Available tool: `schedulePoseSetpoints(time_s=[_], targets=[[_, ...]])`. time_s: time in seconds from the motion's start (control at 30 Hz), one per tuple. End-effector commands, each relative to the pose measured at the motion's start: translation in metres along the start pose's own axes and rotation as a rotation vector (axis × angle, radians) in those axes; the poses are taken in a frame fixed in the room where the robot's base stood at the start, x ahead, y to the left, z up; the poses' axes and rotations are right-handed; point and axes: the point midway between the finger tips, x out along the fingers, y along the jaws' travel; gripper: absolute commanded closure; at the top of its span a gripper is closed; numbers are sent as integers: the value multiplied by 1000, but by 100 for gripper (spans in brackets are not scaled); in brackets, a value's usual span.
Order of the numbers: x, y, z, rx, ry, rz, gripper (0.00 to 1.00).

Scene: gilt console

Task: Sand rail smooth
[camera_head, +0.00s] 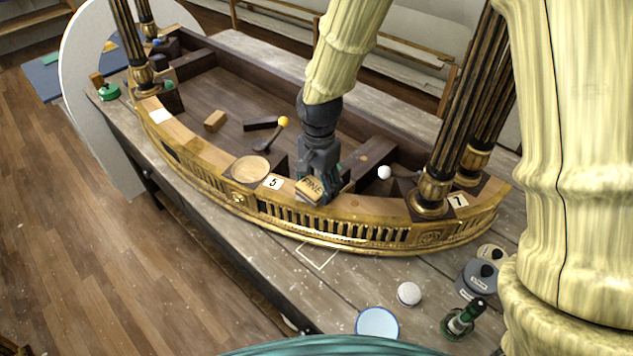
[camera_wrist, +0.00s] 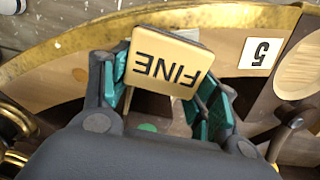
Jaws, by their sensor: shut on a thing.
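My gripper (camera_head: 320,172) is shut on a small tan block marked FINE (camera_head: 311,189). The block sits at the inner edge of the curved rail, right of the card marked 5 (camera_head: 273,182); I cannot tell whether it touches the wood. In the wrist view the teal finger pads of my gripper (camera_wrist: 160,92) lie either side of the FINE block (camera_wrist: 170,62), which is tilted. The rail (camera_head: 206,160) is pale wood on top with a gilt, slotted front; it also shows in the wrist view (camera_wrist: 55,75). My gripper hides part of the rail and compartment behind.
A round wooden disc (camera_head: 251,168) lies on the rail left of card 5. Black-and-gilt columns (camera_head: 433,190) stand at the right. A yellow-ended tool (camera_head: 273,133) and wooden block (camera_head: 215,120) lie inside. A white ball (camera_head: 409,293), jars (camera_head: 478,277) and green bottle (camera_head: 461,320) stand on the bench in front.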

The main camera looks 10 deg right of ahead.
Motion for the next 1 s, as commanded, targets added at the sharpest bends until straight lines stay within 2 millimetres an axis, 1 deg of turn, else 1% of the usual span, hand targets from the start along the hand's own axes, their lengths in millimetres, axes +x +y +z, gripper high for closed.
schedulePoseSetpoints(time_s=[0.1,0.2,0.37,0.67,0.87,1.0], targets=[[-2,6,-2,1,0,1,59],[-2,7,-3,1,0,1,59],[2,5,-2,0,0,-1,59],[5,-6,3,-1,-1,-1,58],[3,-5,4,-2,-1,-1,58],[2,0,1,-2,-2,0,59]])
